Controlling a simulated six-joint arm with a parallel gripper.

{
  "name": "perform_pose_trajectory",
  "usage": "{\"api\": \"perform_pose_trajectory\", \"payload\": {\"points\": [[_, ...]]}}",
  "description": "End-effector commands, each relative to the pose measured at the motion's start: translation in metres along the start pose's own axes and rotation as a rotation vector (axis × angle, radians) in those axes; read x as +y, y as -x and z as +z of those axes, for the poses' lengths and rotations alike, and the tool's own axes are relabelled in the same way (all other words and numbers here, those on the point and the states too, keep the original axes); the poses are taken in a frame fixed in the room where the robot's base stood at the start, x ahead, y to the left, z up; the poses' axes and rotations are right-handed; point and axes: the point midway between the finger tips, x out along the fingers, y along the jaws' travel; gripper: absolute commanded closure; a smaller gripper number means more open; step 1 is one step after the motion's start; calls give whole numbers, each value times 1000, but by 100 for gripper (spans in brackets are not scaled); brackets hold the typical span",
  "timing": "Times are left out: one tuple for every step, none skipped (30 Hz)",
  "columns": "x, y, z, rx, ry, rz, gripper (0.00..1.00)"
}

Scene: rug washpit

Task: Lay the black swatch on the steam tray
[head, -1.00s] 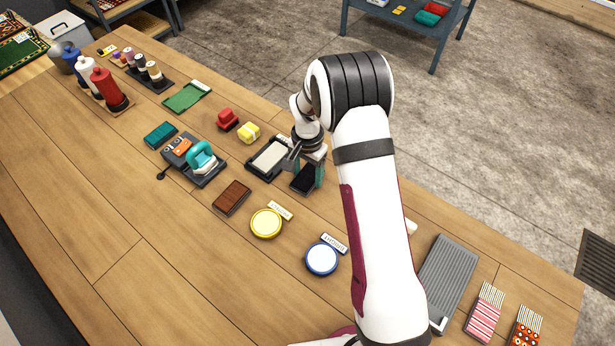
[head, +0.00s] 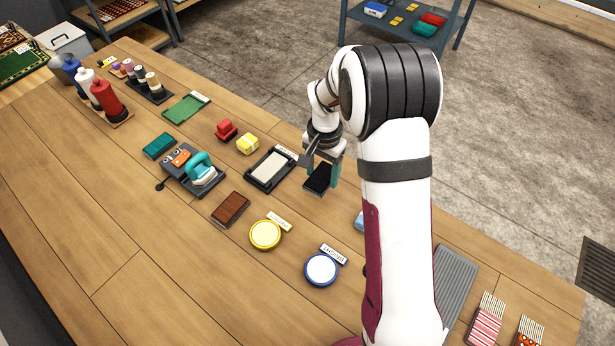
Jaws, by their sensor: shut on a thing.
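The black swatch (head: 318,179) is in my gripper (head: 322,169), which points down with its teal fingers either side of it. The swatch appears a little above the table, just right of a black-framed tray with a cream pad (head: 270,168). That tray has a small label at its far edge, too small to read. A green tray (head: 185,107) with a label lies farther back left. I cannot tell from the labels which is the steam tray.
A yellow dish (head: 265,234) and a blue-rimmed dish (head: 321,269) lie nearer. A brown block (head: 230,208), a teal iron on a stand (head: 200,170), and red (head: 226,130) and yellow (head: 247,144) blocks stand left. A grey ribbed tray (head: 455,285) is partly behind my arm.

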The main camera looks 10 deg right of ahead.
Motion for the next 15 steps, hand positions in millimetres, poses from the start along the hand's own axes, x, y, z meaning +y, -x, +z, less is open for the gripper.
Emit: {"api": "perform_pose_trajectory", "payload": {"points": [[12, 8, -3, 1, -5, -1, 89], [19, 12, -6, 1, -5, -1, 89], [29, 18, -8, 1, -5, -1, 89], [36, 22, -10, 1, -6, -1, 89], [42, 26, -12, 2, -4, -1, 89], [50, 31, -14, 1, -5, -1, 89], [56, 35, -15, 1, -4, -1, 89], [61, 38, -16, 1, -4, 0, 89], [66, 40, -17, 1, -2, 0, 89], [69, 43, -18, 1, -2, 0, 89], [70, 44, -19, 1, -1, 0, 89], [69, 45, -20, 0, 0, 0, 89], [66, 46, -22, 1, 0, 0, 89], [60, 46, -23, 0, 0, 1, 89], [49, 46, -25, -1, -1, 1, 89]]}}
